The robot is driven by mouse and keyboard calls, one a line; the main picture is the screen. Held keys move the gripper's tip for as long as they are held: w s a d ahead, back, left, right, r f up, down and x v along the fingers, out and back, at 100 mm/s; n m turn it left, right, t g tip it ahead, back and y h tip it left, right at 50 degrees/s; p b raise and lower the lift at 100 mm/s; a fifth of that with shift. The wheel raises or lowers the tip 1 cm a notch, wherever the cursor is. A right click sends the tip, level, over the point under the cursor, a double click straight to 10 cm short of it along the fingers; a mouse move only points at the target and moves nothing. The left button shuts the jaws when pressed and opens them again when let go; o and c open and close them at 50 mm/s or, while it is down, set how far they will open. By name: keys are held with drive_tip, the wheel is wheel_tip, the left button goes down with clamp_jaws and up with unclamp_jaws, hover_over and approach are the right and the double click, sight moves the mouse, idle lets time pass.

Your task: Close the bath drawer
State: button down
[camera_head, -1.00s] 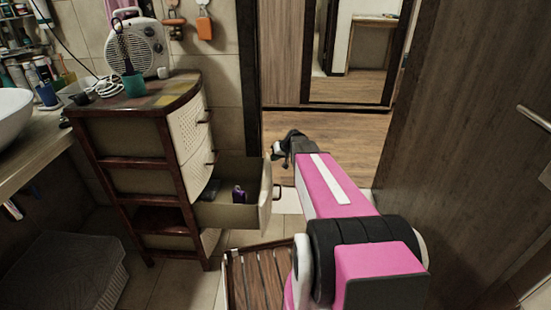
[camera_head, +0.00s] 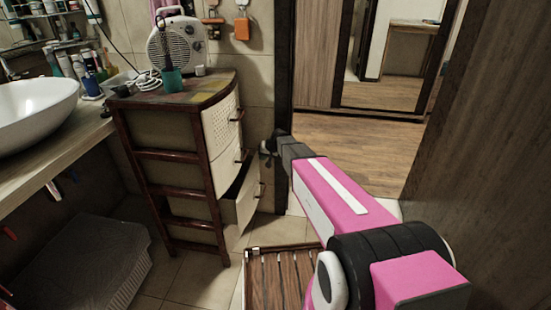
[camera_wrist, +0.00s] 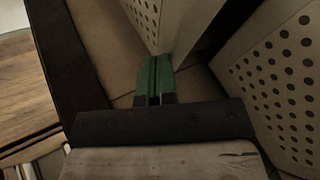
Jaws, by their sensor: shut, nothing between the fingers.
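The bath drawer (camera_head: 246,206) is a pale drawer low in the dark-red-framed cabinet (camera_head: 168,156). It stands partly out, with a dark gap above its front and a small handle (camera_head: 262,190) on the front. My gripper (camera_head: 268,149) is in front of the cabinet's right side, above and beside the drawer's handle; contact cannot be told. In the wrist view its green fingertips (camera_wrist: 155,78) are shut together and empty. One perforated pale panel (camera_wrist: 146,20) lies ahead of them and another (camera_wrist: 275,85) to the right. The drawer's inside is mostly hidden.
A fan heater (camera_head: 176,45) and a teal cup (camera_head: 172,80) stand on the cabinet top. A slatted wooden mat (camera_head: 270,280) lies on the floor below the drawer. A sink counter (camera_head: 60,155) is left; a brown door (camera_head: 490,130) is right. The doorway floor is clear.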

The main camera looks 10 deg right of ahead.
sight(256, 157)
drive_tip(key=shift+w+a, duration=0.25)
drive_tip(key=shift+a, duration=0.7)
drive_tip(key=shift+w+a, duration=0.25)
drive_tip(key=shift+a, duration=0.65)
drive_tip(key=shift+d, duration=0.1)
